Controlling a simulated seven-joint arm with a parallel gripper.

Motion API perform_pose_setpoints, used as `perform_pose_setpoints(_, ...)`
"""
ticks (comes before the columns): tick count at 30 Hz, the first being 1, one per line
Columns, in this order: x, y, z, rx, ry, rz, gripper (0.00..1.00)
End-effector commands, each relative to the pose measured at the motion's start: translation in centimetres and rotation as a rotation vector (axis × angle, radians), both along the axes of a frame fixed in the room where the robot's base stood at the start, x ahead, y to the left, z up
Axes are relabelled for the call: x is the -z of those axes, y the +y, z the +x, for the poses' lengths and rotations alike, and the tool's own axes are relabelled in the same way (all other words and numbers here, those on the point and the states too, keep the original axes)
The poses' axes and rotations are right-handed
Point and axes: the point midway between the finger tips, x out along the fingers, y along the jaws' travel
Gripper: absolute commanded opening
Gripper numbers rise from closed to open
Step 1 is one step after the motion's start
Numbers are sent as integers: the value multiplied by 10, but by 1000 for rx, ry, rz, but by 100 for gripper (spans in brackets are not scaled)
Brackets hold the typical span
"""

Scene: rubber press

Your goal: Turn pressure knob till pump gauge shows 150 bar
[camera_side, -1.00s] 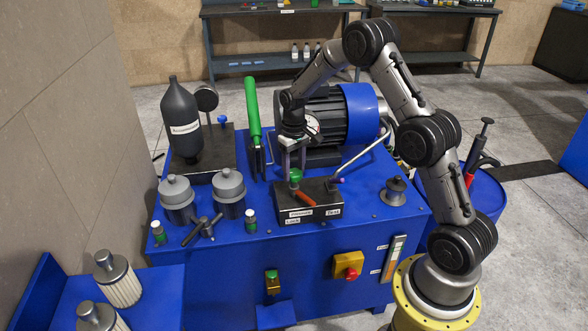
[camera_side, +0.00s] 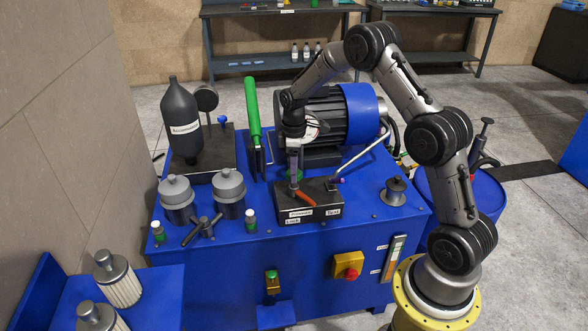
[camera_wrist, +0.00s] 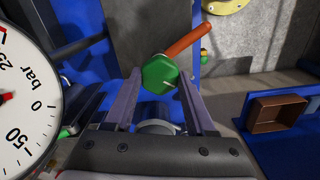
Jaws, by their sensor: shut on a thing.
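The green six-sided pressure knob (camera_wrist: 160,75) sits on the black valve block (camera_side: 322,208) on the blue press unit. My gripper (camera_side: 294,174) points down at the knob, its fingers shut on the knob's sides. In the wrist view the knob is between the fingertips; in the side view the fingers partly cover it. A red-orange lever (camera_side: 305,198) sticks out beside the knob. The pump gauge (camera_side: 311,128) stands behind my gripper. In the wrist view the gauge (camera_wrist: 22,100) is cut by the left edge; part of a red needle shows, but I cannot read its value.
A grey hand lever (camera_side: 360,155) rises from the block's right. A green-handled lever (camera_side: 252,110) stands left of my gripper. The blue motor (camera_side: 360,112) is close behind. A black accumulator bottle (camera_side: 181,115) and two grey caps (camera_side: 229,187) stand further left.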

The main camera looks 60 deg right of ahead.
Motion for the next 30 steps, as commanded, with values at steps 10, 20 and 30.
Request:
perform_pose_setpoints(10,-2,0,1,-90,-4,0,0)
perform_pose_setpoints(20,-2,0,1,-97,-4,-1,0)
perform_pose_setpoints(30,-1,0,1,-96,-3,-1,86)
